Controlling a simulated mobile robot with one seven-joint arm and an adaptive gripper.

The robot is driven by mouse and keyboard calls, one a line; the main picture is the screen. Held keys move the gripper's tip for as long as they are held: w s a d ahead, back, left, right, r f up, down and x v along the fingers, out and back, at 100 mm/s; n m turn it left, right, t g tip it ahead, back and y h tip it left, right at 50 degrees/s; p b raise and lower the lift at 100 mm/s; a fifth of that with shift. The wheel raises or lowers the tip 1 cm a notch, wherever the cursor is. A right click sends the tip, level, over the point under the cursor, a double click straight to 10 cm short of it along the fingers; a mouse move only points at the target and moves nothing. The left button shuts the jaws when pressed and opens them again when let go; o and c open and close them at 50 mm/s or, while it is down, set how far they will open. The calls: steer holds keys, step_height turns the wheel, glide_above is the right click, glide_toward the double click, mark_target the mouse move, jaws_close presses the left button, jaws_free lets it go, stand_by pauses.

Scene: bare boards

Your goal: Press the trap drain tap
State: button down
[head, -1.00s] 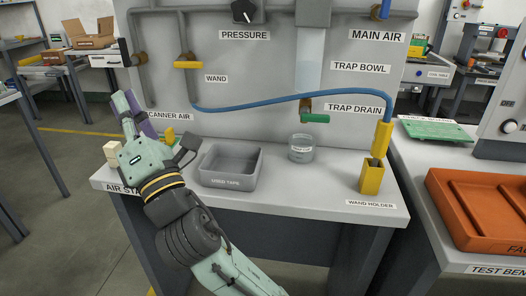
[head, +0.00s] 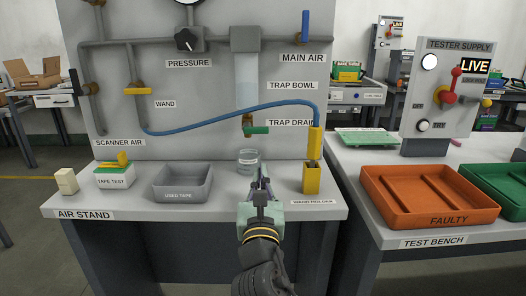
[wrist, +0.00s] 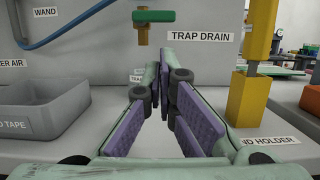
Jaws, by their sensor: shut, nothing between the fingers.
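The trap drain tap is a brass valve with a green handle (head: 257,130), under the clear trap bowl (head: 246,75) on the grey panel. In the wrist view its handle (wrist: 140,15) is at the top, just left of centre. My gripper (head: 264,178) is in front of the stand, lower and nearer than the tap and apart from it. In the wrist view my gripper (wrist: 159,68) has its purple-padded fingers converging ahead, shut and empty. A clear cup (head: 248,161) stands below the tap; the fingers hide most of it in the wrist view.
A yellow wand holder (head: 312,180) with the wand stands close right of my gripper. The blue hose (head: 220,116) arcs above. A grey used tape tray (head: 183,184) is at left. The orange faulty tray (head: 430,196) is on the right bench.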

mark_target(256, 128)
steer(key=shift+w, duration=0.1)
steer(key=p+x, duration=0.4)
steer(key=x, duration=0.5)
steer(key=shift+w+r, duration=0.15)
steer(key=shift+w, duration=0.25)
steer(key=shift+w+d+n, duration=0.1)
steer(key=shift+w+n, duration=0.05)
steer(key=shift+n, duration=0.15)
steer(key=shift+r, duration=0.1)
steer(key=shift+d+n, duration=0.1)
steer(key=shift+n, duration=0.2)
